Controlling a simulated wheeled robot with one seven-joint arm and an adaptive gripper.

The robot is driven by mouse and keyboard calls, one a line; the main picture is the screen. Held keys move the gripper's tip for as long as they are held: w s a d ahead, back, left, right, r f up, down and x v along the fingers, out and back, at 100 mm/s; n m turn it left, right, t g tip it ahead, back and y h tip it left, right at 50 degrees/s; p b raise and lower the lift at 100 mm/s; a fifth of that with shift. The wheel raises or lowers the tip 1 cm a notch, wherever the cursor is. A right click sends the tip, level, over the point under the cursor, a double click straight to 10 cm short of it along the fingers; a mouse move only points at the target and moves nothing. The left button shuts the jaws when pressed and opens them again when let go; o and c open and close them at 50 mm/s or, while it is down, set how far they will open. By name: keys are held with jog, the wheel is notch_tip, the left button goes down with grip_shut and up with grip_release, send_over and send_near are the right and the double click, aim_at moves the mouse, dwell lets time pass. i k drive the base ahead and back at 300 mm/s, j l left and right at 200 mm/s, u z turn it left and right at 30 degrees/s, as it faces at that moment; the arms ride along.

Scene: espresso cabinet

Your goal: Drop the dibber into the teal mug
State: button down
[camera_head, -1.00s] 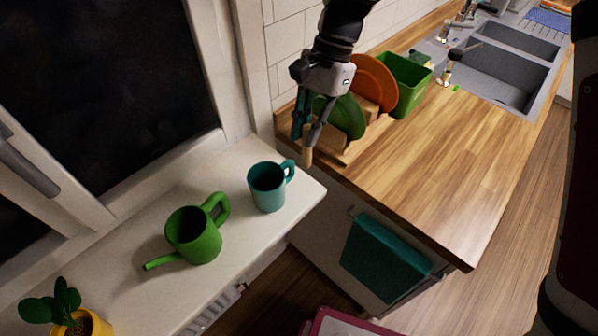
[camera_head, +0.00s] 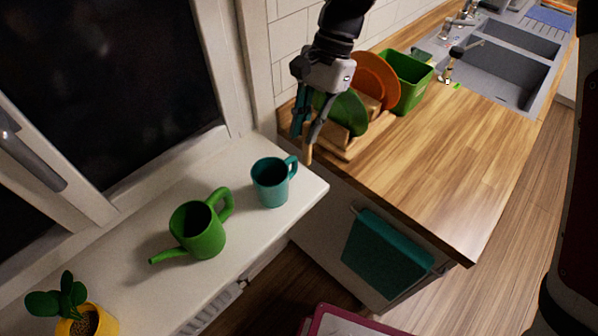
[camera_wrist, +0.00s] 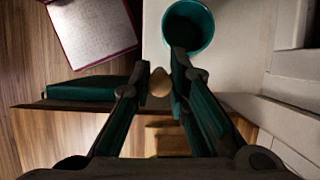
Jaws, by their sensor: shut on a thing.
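My gripper (camera_head: 307,139) is shut on the wooden dibber (camera_head: 308,155), whose pale lower end sticks out below the fingertips. The dibber also shows end-on between the fingers in the wrist view (camera_wrist: 159,82). The teal mug (camera_head: 270,183) stands upright on the white windowsill near its right end, its handle toward the upper right. In the head view my gripper is above and to the right of the mug, apart from it. In the wrist view the mug's open mouth (camera_wrist: 188,24) is at the top, just beyond the right fingertip, which overlaps its rim.
A green watering can (camera_head: 198,229) stands left of the mug on the sill (camera_head: 236,160). A potted plant (camera_head: 72,308) is at lower left. A rack with a green plate (camera_head: 346,112) and an orange plate (camera_head: 375,82) stands on the wooden counter (camera_head: 440,150) close behind my gripper.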

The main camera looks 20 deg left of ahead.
aim_at(279, 196)
jog(key=k+l, duration=0.1)
jog(key=l, duration=0.3)
jog(key=k+l, duration=0.1)
jog(key=l, duration=0.25)
jog(key=k+l, duration=0.1)
jog(key=l, duration=0.3)
